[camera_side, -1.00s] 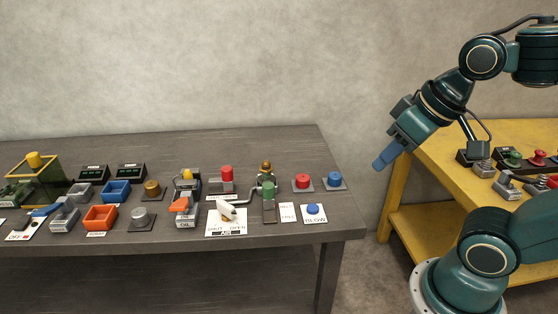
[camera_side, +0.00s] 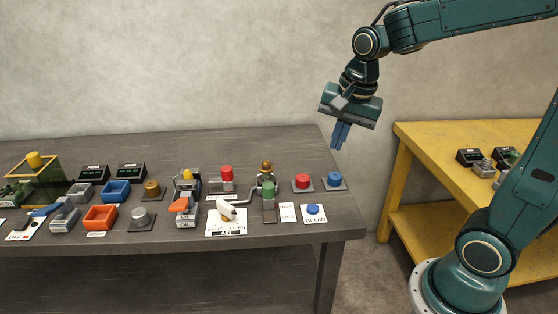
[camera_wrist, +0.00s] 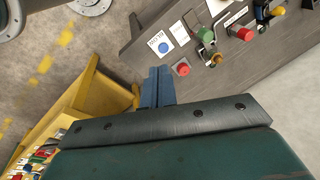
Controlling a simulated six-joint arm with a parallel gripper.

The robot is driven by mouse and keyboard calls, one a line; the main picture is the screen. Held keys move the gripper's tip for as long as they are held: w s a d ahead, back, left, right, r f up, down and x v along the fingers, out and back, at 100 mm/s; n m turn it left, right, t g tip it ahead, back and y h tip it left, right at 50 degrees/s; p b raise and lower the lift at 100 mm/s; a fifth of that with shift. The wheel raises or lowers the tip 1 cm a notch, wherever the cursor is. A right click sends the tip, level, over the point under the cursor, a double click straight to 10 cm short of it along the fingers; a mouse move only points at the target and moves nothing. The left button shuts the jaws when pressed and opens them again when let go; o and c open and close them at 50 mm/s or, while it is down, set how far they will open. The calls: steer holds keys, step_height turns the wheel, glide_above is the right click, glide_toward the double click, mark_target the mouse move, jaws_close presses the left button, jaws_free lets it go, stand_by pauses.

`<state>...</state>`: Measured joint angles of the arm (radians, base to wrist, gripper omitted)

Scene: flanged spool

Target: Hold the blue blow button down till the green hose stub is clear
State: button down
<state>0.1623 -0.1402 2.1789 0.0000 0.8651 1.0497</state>
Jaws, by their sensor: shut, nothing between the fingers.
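The blue blow button (camera_side: 313,209) sits on a white card marked BLOW near the right front corner of the dark table; it also shows in the wrist view (camera_wrist: 163,47). The green hose stub (camera_side: 268,188) stands left of it, joined to a bent grey pipe, and shows in the wrist view (camera_wrist: 207,35). What is inside the stub cannot be seen. My gripper (camera_side: 338,147) is shut and empty, with its blue fingers pointing down, above the table's right end and apart from the button. The wrist view shows its fingers (camera_wrist: 158,75) too.
A red button (camera_side: 303,181) and another blue button (camera_side: 334,180) stand behind the blow button. A white AIR lever (camera_side: 227,210) lies left of the stub. A yellow bench (camera_side: 405,185) stands to the right, across a gap.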

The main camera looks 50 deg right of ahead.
steer(key=w+d+f+m+g, duration=0.2)
steer(key=w+d+f+m, duration=0.2)
steer(key=w+f+m, duration=0.25)
steer(key=m, duration=0.7)
glide_above(313, 207)
step_height(313, 207, down, 6)
steer(key=shift+g, duration=0.4)
steer(key=shift+w+f, duration=0.1)
steer(key=shift+f, duration=0.1)
step_height(313, 207, down, 14)
steer(key=shift+r, duration=0.1)
